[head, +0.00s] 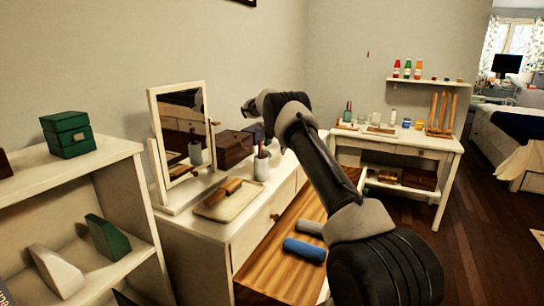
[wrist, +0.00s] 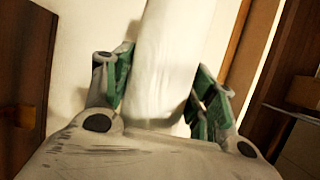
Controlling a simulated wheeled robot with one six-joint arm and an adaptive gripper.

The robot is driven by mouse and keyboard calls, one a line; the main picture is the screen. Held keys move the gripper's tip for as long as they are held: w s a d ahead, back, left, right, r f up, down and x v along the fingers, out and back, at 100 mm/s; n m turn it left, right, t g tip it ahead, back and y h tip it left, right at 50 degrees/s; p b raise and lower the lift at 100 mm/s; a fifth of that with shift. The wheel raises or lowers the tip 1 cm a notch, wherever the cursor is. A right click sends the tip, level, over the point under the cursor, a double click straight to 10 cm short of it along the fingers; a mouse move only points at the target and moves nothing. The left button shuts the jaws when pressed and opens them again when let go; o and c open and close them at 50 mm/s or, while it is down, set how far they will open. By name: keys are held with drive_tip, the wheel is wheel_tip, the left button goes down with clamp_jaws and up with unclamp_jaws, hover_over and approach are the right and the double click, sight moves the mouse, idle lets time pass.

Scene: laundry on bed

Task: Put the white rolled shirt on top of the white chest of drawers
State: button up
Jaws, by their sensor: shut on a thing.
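My gripper (wrist: 162,78) is shut on the white rolled shirt (wrist: 180,35), with its green-padded fingers on either side of the roll in the wrist view. The far end of the roll runs out of the top of that view. In the head view my arm reaches over the white chest of drawers (head: 262,232); the fingers and the shirt cannot be made out there. A pale surface lies behind the roll in the wrist view. I cannot tell whether the roll touches it.
A mirror (head: 184,130), a tray (head: 230,207) with brown items, a cup (head: 261,168) and a brown box (head: 233,148) stand on the chest. A blue roll (head: 304,249) and a grey roll (head: 310,227) lie on a striped wooden surface (head: 270,265). A desk (head: 400,145) stands behind.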

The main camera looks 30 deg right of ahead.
sight(276, 162)
drive_tip(key=shift+f, duration=2.1)
drive_tip(key=shift+f, duration=0.1)
drive_tip(key=o, duration=1.1)
